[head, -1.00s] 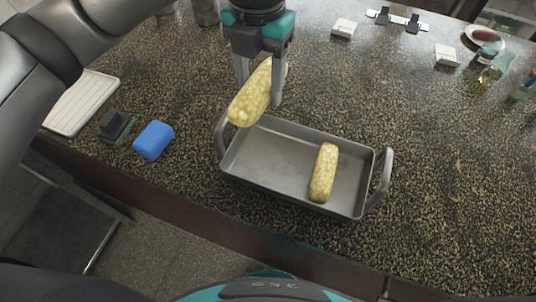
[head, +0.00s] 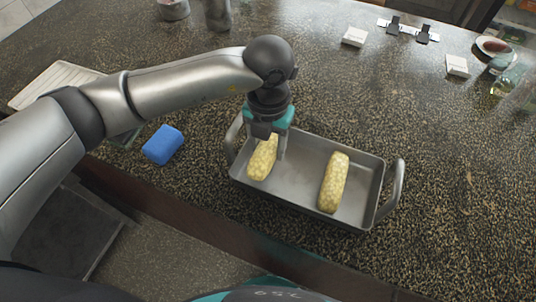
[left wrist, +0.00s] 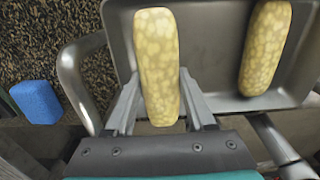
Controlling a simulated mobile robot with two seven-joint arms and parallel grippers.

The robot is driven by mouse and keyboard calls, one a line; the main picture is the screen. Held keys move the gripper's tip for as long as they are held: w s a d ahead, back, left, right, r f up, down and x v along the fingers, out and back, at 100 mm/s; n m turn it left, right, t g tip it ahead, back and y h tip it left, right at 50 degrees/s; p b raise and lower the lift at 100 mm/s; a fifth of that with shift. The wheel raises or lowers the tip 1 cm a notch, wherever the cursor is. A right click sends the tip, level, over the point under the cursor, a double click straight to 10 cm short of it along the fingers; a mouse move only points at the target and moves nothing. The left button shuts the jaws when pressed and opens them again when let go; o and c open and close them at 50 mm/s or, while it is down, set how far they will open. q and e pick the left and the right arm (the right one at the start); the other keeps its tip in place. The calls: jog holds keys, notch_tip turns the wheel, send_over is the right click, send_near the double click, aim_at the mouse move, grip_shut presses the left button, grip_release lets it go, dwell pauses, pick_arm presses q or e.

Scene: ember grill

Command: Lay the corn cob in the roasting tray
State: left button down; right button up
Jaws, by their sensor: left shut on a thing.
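The roasting tray (head: 296,199) is a grey metal pan with a loop handle at each end, standing on the dark speckled counter. My left gripper (head: 270,152) is shut on a yellow corn cob (head: 262,162) over the left part of the tray. The same held cob (left wrist: 157,60) shows between the two fingers in the left wrist view. Whether it touches the tray floor I cannot tell. A second corn cob (head: 334,182) lies in the right part of the tray and also shows in the left wrist view (left wrist: 265,45). My right gripper is not in view.
A blue sponge (head: 163,145) lies left of the tray. A white ribbed board (head: 55,82) lies partly behind my left arm. Small white boxes (head: 354,37) and a glass bottle (head: 507,79) stand at the back right. The counter right of the tray is clear.

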aim_at(268, 157)
pick_arm(q)
notch_tip(268, 157, down, 4)
jog(key=shift+f, duration=0.1)
jog(key=shift+c, duration=1.2)
grip_release()
notch_tip(268, 157, up, 12)
jog(key=shift+r, duration=0.1)
